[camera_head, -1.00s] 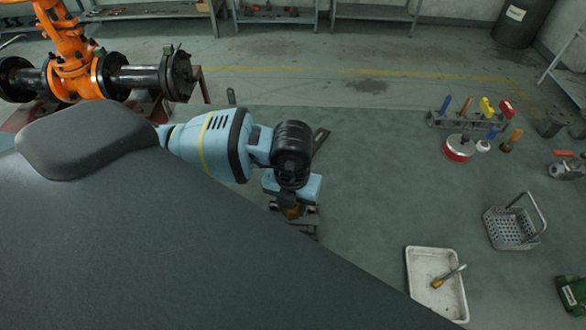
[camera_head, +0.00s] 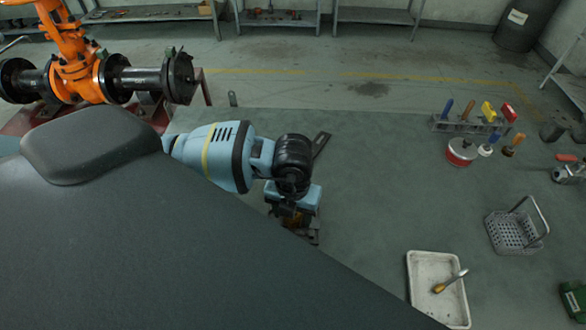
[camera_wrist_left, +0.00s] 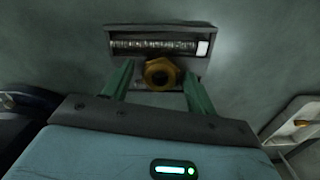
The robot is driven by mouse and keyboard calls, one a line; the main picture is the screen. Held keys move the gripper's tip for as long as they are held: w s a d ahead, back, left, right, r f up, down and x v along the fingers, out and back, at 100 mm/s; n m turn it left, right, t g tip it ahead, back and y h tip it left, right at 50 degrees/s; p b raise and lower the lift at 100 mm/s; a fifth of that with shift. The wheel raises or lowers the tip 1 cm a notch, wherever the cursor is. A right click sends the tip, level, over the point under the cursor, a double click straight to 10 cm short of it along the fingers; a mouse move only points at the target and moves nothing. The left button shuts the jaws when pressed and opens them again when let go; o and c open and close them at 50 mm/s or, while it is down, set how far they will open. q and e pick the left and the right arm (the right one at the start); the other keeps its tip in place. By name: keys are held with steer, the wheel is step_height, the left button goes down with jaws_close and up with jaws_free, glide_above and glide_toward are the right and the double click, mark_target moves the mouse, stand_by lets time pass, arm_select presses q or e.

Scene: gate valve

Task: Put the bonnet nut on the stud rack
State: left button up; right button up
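The brass-coloured bonnet nut (camera_wrist_left: 160,74) is between the two green fingers of my left gripper (camera_wrist_left: 159,76) in the left wrist view. The fingers stand apart, with a visible gap on the nut's left side and little or none on its right. The stud rack (camera_wrist_left: 116,45), a grey tray with a row of threaded studs, lies just beyond the nut. The nut overlaps its near edge in the picture; whether it rests there is unclear. In the head view, my left gripper (camera_head: 291,207) points down, with brass below it. My right gripper is not in view.
A white tray (camera_head: 420,265) with a brass-ended tool, a grey basket (camera_head: 512,231), a red and white tin (camera_head: 460,152) and a tool holder (camera_head: 465,127) stand to the right. An orange valve (camera_head: 75,75) stands at upper left.

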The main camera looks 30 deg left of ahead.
arm_select(q)
step_height(320, 180, up, 13)
steer(key=p, duration=0.1)
steer(key=shift+f, duration=0.15)
stand_by(0.4)
